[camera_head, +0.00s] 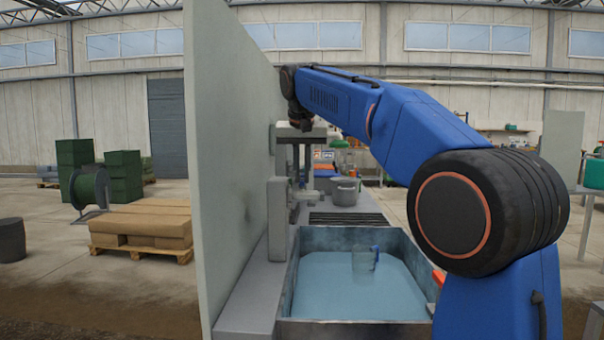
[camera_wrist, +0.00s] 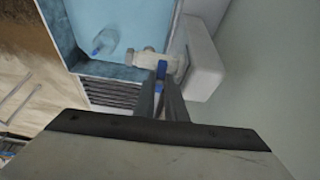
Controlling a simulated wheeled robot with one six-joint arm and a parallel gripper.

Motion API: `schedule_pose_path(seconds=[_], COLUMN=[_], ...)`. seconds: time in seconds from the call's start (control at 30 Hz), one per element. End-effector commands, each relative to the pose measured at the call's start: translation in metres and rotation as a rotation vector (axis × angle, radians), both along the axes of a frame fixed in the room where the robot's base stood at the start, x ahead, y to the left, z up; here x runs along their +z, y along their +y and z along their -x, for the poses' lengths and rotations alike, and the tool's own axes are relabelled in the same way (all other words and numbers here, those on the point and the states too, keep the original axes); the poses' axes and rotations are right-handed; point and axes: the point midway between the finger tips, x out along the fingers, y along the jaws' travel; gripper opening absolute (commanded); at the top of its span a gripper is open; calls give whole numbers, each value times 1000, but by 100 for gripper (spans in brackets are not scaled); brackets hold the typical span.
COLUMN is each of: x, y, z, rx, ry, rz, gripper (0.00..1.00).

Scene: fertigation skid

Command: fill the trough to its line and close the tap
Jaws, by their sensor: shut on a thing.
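The trough (camera_head: 293,275) stands in the lower middle of the head view, with pale blue water (camera_head: 340,300) covering its floor. I cannot make out a fill line. In the wrist view the tap (camera_wrist: 147,59) is a pale fitting beside the trough wall (camera_wrist: 110,70), with a small blue lever (camera_wrist: 162,69). My gripper (camera_wrist: 163,82) is shut on the blue lever. No stream from the tap can be made out.
A tall grey panel (camera_head: 230,150) rises left of the trough. A dark grating (camera_head: 345,219) and a grey pot (camera_head: 344,191) lie beyond it. A pallet of sacks (camera_head: 142,228) stands on the floor at left. My blue arm covers the right side.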

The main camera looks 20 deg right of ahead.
Motion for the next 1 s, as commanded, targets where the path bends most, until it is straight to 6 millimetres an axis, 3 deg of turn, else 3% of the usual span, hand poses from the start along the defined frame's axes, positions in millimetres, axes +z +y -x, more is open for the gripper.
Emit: schedule_pose_path(seconds=[0.5,0.93,0.97,1.0], x=[0,0,0,0], y=[-5,-5,-5,-5], z=[0,0,0,0], rx=[363,397,397,396], ry=[0,-1,-1,-1], rz=[-1,0,0,0], gripper=[0,0,18,28])
